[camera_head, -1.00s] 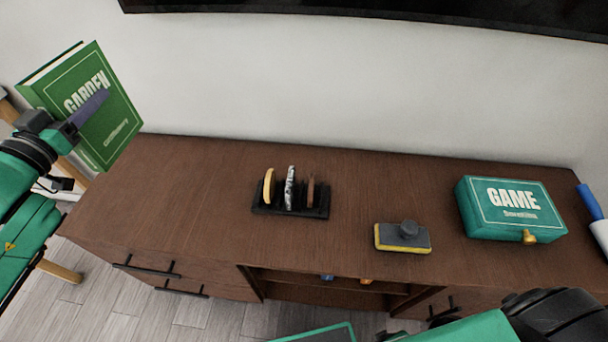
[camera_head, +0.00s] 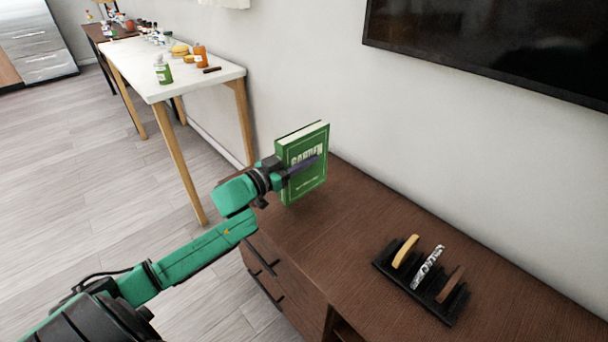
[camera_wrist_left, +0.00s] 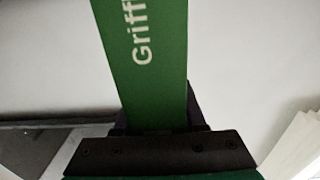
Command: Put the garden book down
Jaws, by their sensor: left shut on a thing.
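The green garden book (camera_head: 304,183) is upright at the left end of the brown wooden cabinet (camera_head: 345,235) in the head view. My left gripper (camera_head: 302,167) is shut on the book, with one finger across its front cover. I cannot tell whether the book's lower edge touches the cabinet top. In the left wrist view the book's green spine (camera_wrist_left: 150,60) with white letters stands out from the gripper (camera_wrist_left: 155,125). My right gripper is not in view.
A black rack (camera_head: 428,280) with several slim items stands on the cabinet, right of the book. Bare cabinet top lies between them. A white table (camera_head: 165,78) with bottles and food stands behind at left. A dark screen (camera_head: 500,45) hangs on the wall.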

